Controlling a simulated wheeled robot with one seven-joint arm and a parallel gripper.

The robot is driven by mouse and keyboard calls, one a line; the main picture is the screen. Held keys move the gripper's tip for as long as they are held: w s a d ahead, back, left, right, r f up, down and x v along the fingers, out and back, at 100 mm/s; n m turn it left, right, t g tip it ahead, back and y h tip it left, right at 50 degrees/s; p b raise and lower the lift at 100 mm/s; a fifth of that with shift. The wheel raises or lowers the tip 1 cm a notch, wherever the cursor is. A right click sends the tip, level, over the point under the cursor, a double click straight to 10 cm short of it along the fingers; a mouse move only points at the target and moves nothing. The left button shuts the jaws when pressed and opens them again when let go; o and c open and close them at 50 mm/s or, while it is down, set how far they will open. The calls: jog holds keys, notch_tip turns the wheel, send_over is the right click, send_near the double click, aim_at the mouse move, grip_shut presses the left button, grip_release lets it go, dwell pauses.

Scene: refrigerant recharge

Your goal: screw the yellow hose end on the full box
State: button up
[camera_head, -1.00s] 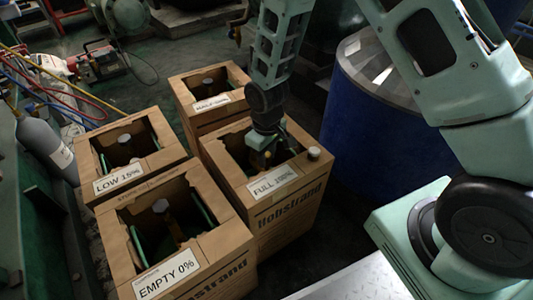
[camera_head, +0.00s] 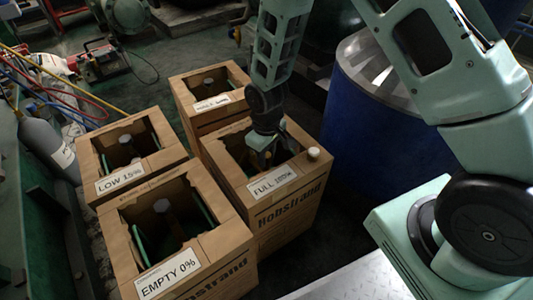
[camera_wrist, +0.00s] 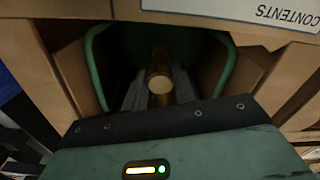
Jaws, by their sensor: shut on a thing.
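The full box (camera_head: 290,203), labelled FULL 100%, is an open-topped cardboard box at the centre of the head view. My gripper (camera_head: 265,157) reaches down into its opening. In the wrist view my gripper (camera_wrist: 160,92) is shut on a brass-coloured cylindrical fitting (camera_wrist: 160,85), with a pale round end facing the camera. A green curved handle (camera_wrist: 95,65) surrounds the fingers inside the box. I cannot tell whether the fitting is the hose end or the valve, or whether threads are engaged. A yellow hose (camera_head: 85,92) shows at the left; its end cannot be made out.
Boxes labelled LOW 15% (camera_head: 165,158), EMPTY 0% (camera_head: 232,236) and a third with an unclear label (camera_head: 240,78) crowd the full box. A white cap (camera_head: 313,153) sits on the full box's right corner. A blue drum (camera_head: 365,130) stands close on the right.

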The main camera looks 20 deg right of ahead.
jog(key=shift+f+b, duration=0.55)
jog(key=shift+f, duration=0.5)
dwell(0.6)
jog(key=shift+r+m+p, duration=0.15)
jog(key=shift+m+p, duration=0.45)
jog(key=shift+m, duration=1.2)
jog(key=shift+p, duration=0.3)
jog(key=shift+m+p, duration=0.65)
jog(key=shift+m, duration=0.45)
jog(key=shift+a+m, duration=0.1)
jog(key=shift+m, duration=0.7)
jog(key=shift+f, duration=0.2)
